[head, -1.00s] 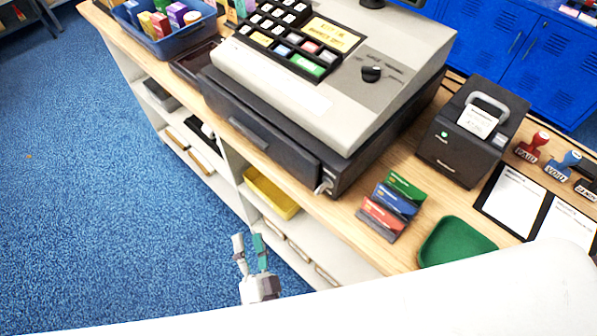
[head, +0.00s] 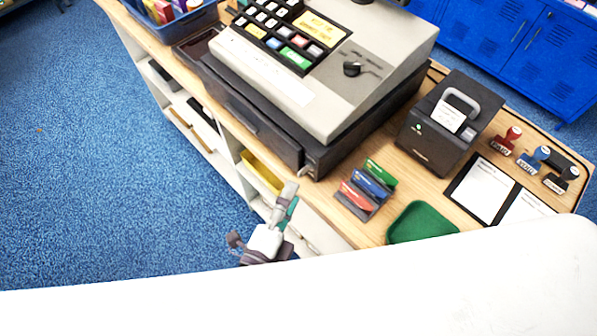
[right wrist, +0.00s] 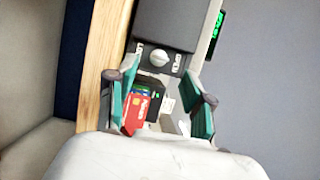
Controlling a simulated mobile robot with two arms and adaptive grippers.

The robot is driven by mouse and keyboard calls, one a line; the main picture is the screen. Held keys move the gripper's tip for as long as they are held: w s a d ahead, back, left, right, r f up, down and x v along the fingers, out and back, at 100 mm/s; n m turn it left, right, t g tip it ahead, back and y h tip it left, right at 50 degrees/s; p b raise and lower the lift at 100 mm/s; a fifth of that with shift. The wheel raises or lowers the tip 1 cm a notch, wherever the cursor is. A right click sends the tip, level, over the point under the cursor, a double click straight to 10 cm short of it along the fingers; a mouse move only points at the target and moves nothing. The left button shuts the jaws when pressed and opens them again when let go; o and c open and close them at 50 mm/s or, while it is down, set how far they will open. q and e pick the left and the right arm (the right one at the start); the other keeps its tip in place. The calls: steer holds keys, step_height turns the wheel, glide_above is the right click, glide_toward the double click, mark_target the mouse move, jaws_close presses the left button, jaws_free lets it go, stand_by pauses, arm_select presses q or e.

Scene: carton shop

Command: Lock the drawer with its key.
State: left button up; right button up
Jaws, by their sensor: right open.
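The dark drawer (head: 250,120) sits under the cash register (head: 330,60). Its front looks shut or nearly shut; I cannot tell exactly. A small silver piece (head: 311,168), which looks like the key at its lock, is at the right end of the drawer front. The right wrist view shows a silver round piece (right wrist: 159,58) between two small labels on a dark panel. My right gripper (head: 290,192) is open and empty, in front of the counter edge, apart from the lock. Its teal-padded fingers (right wrist: 160,105) frame the area below the lock. My left gripper is not in view.
On the counter are a card holder (head: 366,186) right of the lock, a green tray (head: 424,222), a receipt printer (head: 450,120) and several stamps. A blue bin (head: 175,25) stands at the far left. Open floor (head: 100,170) lies left of the counter.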

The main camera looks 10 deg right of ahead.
mark_target(301, 175)
steer(key=shift+p+x, duration=0.55)
steer(key=shift+x, duration=1.75)
steer(key=shift+a, duration=0.1)
